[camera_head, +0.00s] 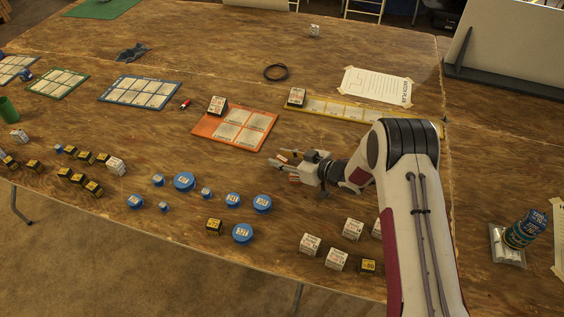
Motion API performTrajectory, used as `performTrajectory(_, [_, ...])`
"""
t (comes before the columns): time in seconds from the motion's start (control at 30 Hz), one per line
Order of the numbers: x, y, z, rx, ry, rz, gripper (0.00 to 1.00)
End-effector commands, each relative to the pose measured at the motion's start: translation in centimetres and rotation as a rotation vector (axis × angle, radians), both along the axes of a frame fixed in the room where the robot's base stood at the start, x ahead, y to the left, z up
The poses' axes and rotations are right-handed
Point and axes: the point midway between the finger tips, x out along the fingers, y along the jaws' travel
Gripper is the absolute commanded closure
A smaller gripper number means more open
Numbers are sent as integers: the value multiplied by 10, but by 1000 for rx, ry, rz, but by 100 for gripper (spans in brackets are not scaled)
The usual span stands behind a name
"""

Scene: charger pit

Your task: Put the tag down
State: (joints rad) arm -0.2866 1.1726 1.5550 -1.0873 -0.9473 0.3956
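My gripper (287,167) reaches in from the right, low over the bare wood of the table, just below the orange mat. Its two fingers point left and stand apart, with small orange-red and white marks near their tips. I see no tag clearly between them, and the view is too small to rule out a thin one. I cannot pick out with certainty which thing is the tag. A small red and dark item (185,103) lies on the wood between the blue-edged mat (104,94) and the orange mat (194,131).
Blue round containers (184,181) stand left of my gripper. White boxes (310,244) stand below it, near the front edge. Black-and-yellow boxes (78,180) are at the left. A yellow mat (335,112) and taped paper sheet (376,86) lie behind. The table's back middle is mostly clear.

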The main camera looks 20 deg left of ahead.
Motion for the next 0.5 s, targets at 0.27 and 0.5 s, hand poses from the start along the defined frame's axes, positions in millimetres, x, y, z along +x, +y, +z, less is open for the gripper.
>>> performTrajectory(0.27, [0, 0, 0, 0, 0, 0, 100])
performTrajectory(0.5, [0, 0, 0, 0, 0, 0, 100])
